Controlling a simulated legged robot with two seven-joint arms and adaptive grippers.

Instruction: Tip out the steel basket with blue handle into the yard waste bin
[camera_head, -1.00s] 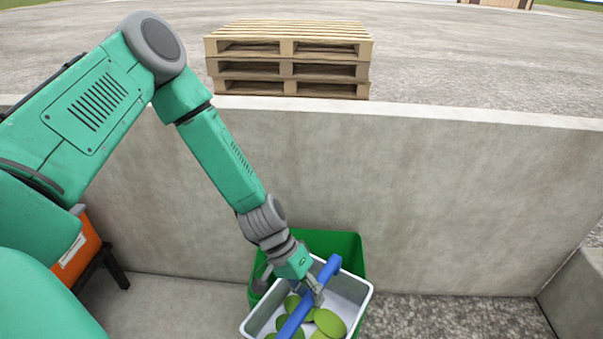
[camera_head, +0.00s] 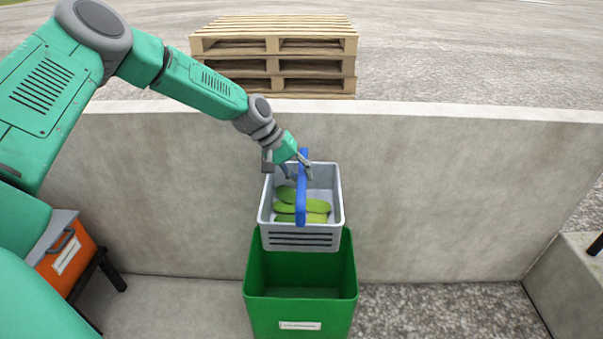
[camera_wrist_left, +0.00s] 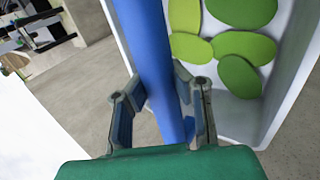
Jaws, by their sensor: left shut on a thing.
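The steel basket (camera_head: 303,240) is a light grey tub with slots in its front wall and a blue handle (camera_head: 301,205) across its top. Several flat green pieces (camera_head: 303,207) lie inside it. My left gripper (camera_head: 300,172) is shut on the blue handle near its far end. The wrist view shows the fingers (camera_wrist_left: 160,110) on both sides of the handle (camera_wrist_left: 150,50). The basket hangs roughly upright above the back part of the green bin (camera_head: 300,310), which has a white label whose text is too small to read. The bin's visible inside looks empty. My right gripper is not in view.
A concrete wall (camera_head: 430,200) runs behind the bin, with stacked pallets (camera_head: 275,60) beyond it. An orange container (camera_head: 68,255) with a grey lid stands on a dark stand at left. Gravel right of the bin is clear. A low concrete block (camera_head: 575,280) is at far right.

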